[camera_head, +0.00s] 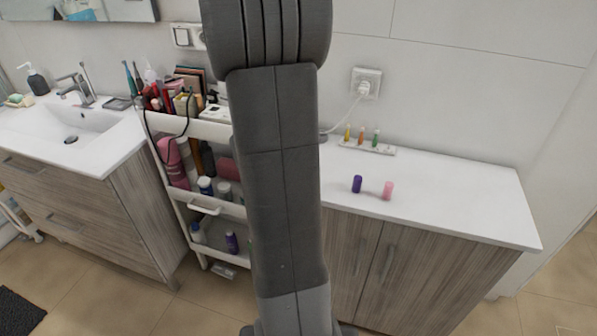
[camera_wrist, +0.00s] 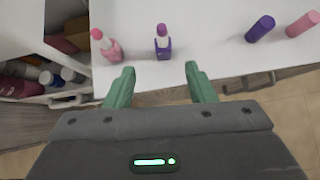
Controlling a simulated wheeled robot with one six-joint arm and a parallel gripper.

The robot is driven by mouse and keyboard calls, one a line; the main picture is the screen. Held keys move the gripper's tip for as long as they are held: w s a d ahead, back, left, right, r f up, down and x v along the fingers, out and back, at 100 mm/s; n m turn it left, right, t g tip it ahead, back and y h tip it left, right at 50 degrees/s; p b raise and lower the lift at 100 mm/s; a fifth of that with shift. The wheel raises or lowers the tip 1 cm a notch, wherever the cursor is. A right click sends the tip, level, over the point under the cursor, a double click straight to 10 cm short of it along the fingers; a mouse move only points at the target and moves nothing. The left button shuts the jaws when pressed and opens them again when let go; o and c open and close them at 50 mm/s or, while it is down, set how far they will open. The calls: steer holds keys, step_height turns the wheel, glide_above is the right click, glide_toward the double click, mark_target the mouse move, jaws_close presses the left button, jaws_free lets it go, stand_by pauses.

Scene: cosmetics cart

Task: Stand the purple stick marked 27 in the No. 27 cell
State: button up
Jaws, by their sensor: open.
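An uncapped purple stick (camera_wrist: 163,46) stands upright on the white counter in the wrist view, with a small pale mark that I cannot read. My gripper (camera_wrist: 160,72) is open and empty, its green fingertips on the near side of the stick and apart from it. In the head view my arm hides the gripper and this stick. A white holder (camera_head: 350,146) at the back of the counter carries yellow (camera_head: 347,132), orange (camera_head: 361,134) and green (camera_head: 375,138) sticks. Its cell numbers are too small to read, so I cannot tell which cell is No. 27.
An uncapped pink stick (camera_wrist: 108,47) stands left of the purple one. A purple cap (camera_head: 357,184) and a pink cap (camera_head: 388,190) are on the counter (camera_head: 450,190) to the right. A loaded cart (camera_head: 212,212) stands at the left. The counter's right end is clear.

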steer(key=b+x, duration=0.1)
steer(key=x, duration=0.6)
steer(key=shift+d+f, duration=0.1)
steer(key=x, duration=0.4)
steer(key=shift+s+f+b, duration=0.2)
steer(key=shift+s+b, duration=0.15)
steer(key=shift+w+d+f, duration=0.2)
steer(key=shift+w+f, duration=0.2)
steer(key=shift+c, duration=0.4)
steer(key=c, duration=1)
